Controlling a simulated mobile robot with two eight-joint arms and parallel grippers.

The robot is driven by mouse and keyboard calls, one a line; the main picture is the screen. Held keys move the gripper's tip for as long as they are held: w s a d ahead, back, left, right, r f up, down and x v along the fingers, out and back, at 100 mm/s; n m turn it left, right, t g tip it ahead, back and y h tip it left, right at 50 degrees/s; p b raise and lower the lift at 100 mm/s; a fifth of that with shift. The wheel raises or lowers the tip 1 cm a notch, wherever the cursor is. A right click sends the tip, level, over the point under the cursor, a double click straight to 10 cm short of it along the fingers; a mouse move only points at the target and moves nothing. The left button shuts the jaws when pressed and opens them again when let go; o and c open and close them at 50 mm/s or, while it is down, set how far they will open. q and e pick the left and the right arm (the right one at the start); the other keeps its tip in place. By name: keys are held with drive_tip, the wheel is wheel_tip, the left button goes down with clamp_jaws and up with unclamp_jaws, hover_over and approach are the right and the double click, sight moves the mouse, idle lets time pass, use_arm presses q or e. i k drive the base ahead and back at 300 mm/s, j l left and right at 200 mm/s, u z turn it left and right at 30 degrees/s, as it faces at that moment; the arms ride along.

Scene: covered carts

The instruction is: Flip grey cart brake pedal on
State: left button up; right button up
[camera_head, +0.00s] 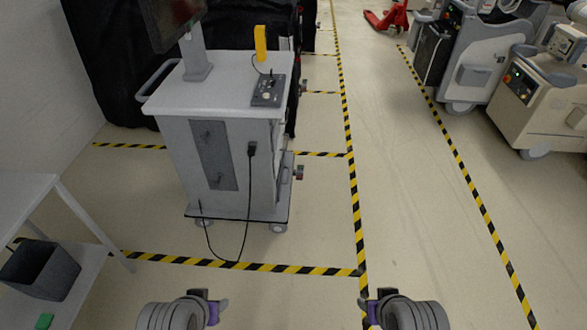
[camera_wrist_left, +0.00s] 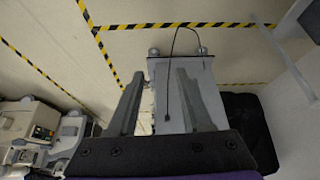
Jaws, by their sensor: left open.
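The grey cart (camera_head: 235,170) stands on wheels at centre left in the head view, a black cable hanging from its side to the floor. Its lower edge has a dark base strip, with casters (camera_head: 279,228) below. I cannot make out the brake pedal clearly. In the left wrist view the cart (camera_wrist_left: 190,68) appears upside down beyond the fingers. My left gripper (camera_head: 217,303) is at the bottom of the head view, well short of the cart. Its fingers are spread and empty in the wrist view (camera_wrist_left: 160,78). My right gripper (camera_head: 367,303) is at the bottom too; its fingers are unclear.
A light table (camera_head: 22,190) with a dark bin (camera_head: 40,268) on its lower shelf stands at the left. Yellow-black tape (camera_head: 240,267) marks the floor. Other machines (camera_head: 540,95) stand at the right, a red pallet jack (camera_head: 388,17) behind. The floor right of the cart is clear.

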sight(300, 174)
drive_tip(key=i+j+z, duration=0.15)
drive_tip(key=i+l+z, duration=0.15)
drive_tip(key=i+l, duration=0.15)
drive_tip(key=i, duration=0.55)
drive_tip(key=i+l+z, duration=0.1)
drive_tip(key=i, duration=0.8)
drive_tip(key=i+l+z, duration=0.15)
drive_tip(key=i, duration=0.75)
